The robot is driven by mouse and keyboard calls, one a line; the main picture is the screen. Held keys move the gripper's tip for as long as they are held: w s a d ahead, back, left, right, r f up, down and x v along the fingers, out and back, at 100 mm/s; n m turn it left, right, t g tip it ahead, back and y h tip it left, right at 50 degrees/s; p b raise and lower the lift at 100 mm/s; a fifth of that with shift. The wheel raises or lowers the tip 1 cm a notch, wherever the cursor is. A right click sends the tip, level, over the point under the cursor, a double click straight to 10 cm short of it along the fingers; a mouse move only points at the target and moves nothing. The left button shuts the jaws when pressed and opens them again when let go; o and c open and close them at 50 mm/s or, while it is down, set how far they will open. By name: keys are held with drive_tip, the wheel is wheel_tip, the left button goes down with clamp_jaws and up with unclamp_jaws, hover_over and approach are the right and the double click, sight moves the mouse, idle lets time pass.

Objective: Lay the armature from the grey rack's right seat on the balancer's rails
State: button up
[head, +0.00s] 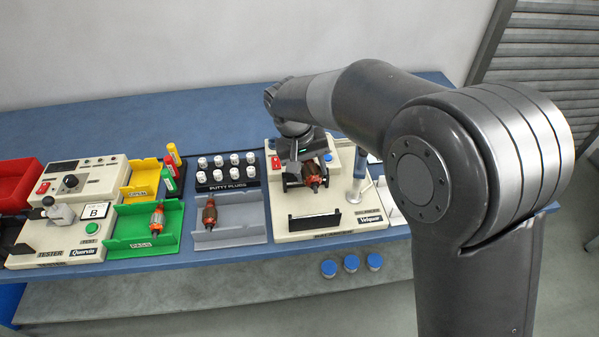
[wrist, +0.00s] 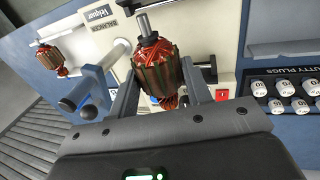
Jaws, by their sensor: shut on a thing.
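The armature (head: 312,174), with orange-red windings and a brown core, is between the fingers of my gripper (head: 302,165) over the back part of the cream balancer (head: 345,221). In the wrist view, my gripper (wrist: 160,84) is shut on this armature (wrist: 157,72), its steel shaft pointing away from the palm. Dark supports stand beside it on the balancer; I cannot tell whether the shaft touches the rails. The grey rack (head: 238,237), left of the balancer, holds another armature (head: 209,213) in its left seat; its right seat is empty.
A green tray (head: 125,240) with an armature (head: 157,221) stands left of the grey rack. Putty plugs (head: 227,178) stand behind it. A post (head: 359,180) rises at the balancer's right. Another armature (wrist: 52,58) shows beyond it in the wrist view.

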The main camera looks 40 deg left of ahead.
drive_tip(key=shift+f, duration=4.2)
drive_tip(key=shift+f, duration=0.5)
drive_tip(key=o, duration=1.3)
drive_tip(key=v, duration=1)
drive_tip(key=shift+r, duration=0.4)
drive_tip(key=shift+s, duration=0.1)
